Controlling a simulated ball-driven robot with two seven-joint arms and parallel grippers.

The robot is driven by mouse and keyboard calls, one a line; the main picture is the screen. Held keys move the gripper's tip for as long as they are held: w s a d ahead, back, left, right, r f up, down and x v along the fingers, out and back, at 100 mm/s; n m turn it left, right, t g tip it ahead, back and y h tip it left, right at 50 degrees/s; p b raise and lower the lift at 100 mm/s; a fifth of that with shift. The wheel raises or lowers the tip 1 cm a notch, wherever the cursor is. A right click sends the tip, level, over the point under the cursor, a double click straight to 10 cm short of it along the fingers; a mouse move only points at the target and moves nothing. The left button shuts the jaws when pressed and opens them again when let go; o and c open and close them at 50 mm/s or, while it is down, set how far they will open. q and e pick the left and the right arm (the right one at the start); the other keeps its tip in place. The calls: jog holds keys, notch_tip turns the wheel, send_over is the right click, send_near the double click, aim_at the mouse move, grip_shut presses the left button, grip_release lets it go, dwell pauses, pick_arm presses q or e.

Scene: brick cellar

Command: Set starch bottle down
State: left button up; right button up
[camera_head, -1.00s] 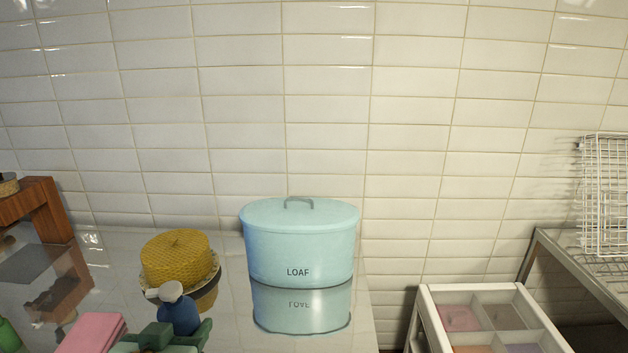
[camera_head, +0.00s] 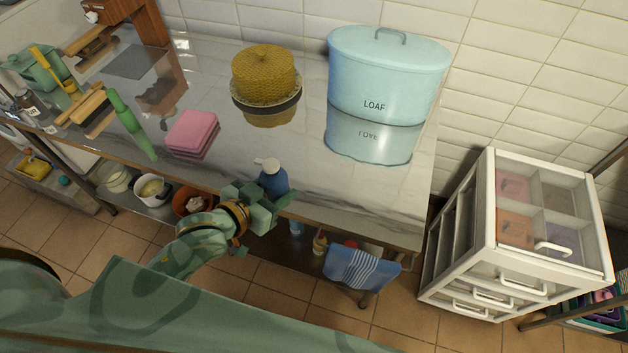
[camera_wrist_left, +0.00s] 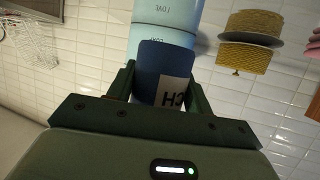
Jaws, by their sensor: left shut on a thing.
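The starch bottle (camera_head: 273,181) is blue with a white cap. It shows near the counter's front edge in the head view. My left gripper (camera_head: 266,196) is shut on it, with a green finger on either side. In the left wrist view the dark blue bottle (camera_wrist_left: 160,62) shows a white label with dark letters between my fingers. The marble counter (camera_head: 312,185) is behind the bottle. I cannot tell whether the bottle's base touches the counter, as my gripper hides it. My right gripper is not in view.
A light blue loaf bin (camera_head: 385,85) stands at the counter's right. A yellow woven-looking cake (camera_head: 263,72) on a stand, folded pink cloths (camera_head: 192,133) and a green rolling pin (camera_head: 132,125) are further left. Bare counter lies between bottle and bin. A white drawer unit (camera_head: 520,230) stands right.

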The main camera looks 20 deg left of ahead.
pick_arm(q)
jog(key=shift+w+d+r, duration=0.15)
jog(key=shift+d+r, duration=0.05)
jog(key=shift+r, duration=0.1)
jog(key=shift+w+f, duration=0.15)
jog(key=shift+w, duration=0.15)
jog(key=f+b+x, duration=0.1)
jog(key=x, duration=0.4)
jog(key=f+b+x, duration=0.1)
jog(key=b+x, duration=0.1)
jog(key=x, duration=0.3)
jog(key=s+f+b+x, duration=0.1)
jog(key=x, duration=0.3)
jog(key=shift+w+a+f+b, duration=0.2)
jog(key=shift+w+a+b, duration=0.05)
jog(key=shift+w+b, duration=0.1)
jog(key=f, duration=0.1)
jog(key=w+f+b, duration=0.1)
jog(key=f, duration=0.1)
jog(key=shift+d+f, duration=0.2)
jog(key=shift+s+f, duration=0.1)
